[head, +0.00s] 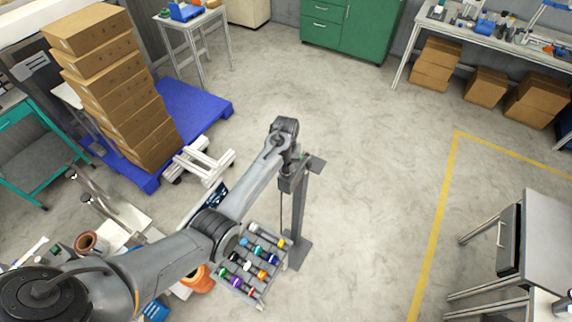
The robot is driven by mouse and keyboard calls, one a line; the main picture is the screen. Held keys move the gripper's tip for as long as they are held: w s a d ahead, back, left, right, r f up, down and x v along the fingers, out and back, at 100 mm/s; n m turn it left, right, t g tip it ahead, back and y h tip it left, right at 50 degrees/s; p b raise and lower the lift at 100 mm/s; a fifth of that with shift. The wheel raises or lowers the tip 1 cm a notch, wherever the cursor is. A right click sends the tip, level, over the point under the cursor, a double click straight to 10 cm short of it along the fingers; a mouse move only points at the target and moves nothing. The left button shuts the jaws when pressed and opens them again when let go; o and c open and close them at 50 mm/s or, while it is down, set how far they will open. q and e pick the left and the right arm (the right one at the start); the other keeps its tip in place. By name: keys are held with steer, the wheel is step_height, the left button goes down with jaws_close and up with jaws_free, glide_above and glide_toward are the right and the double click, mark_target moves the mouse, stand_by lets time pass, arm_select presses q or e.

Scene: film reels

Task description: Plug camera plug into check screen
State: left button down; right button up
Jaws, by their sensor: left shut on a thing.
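My left arm reaches in from the lower left, and its gripper (294,178) points down at the top of a dark grey post stand (300,220). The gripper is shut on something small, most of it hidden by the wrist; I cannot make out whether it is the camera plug. A thin dark line, perhaps a cable, hangs just left of the post. A dark panel with blue marks (217,195) shows partly behind my forearm; I cannot tell whether it is the check screen. No socket can be made out. My right gripper is out of view.
A grey rack with several coloured rolls (252,262) stands left of the post's base. An orange container (200,280) is partly hidden under my arm. Stacked cartons (115,90) stand on a blue pallet (205,108). The floor right of the post is clear up to a grey table (545,235).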

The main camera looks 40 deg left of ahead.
arm_select(q)
steer(key=shift+f, duration=0.2)
steer(key=c, duration=0.7)
jaws_free()
step_height(320, 180, up, 10)
steer(key=shift+f+b, duration=0.1)
steer(key=shift+b, duration=0.85)
steer(key=shift+r, duration=0.55)
